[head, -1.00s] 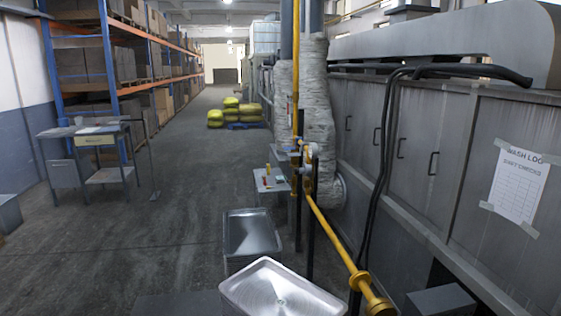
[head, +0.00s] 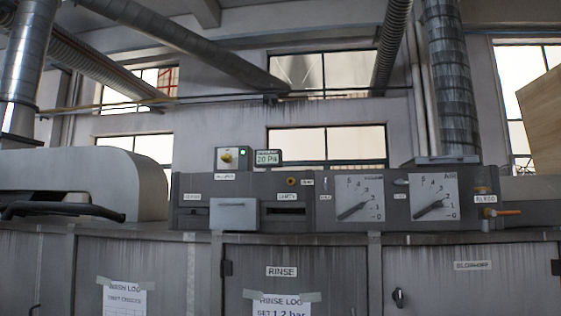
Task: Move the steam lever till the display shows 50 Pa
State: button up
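A small dark display (head: 268,158) with pale green characters stands on top of the control panel in the head view and appears to read 20 Pa. A lever with an orange handle (head: 505,212) sticks out at the panel's right end, under a small label (head: 485,198) that is hard to read. I cannot tell whether this is the steam lever; no label that I can read says steam. My gripper is not in view.
The long grey panel (head: 345,222) carries two white dials (head: 359,198) (head: 434,196) and a grey box (head: 234,214). Cabinet doors marked RINSE (head: 281,272) are below.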

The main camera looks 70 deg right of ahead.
aim_at(360, 206)
jog(key=u, duration=0.5)
jog(key=k, duration=0.15)
jog(key=z, duration=2.7)
jog(key=k, duration=0.6)
jog(key=u, duration=0.2)
jog(key=i, duration=0.55)
jog(key=z, duration=0.05)
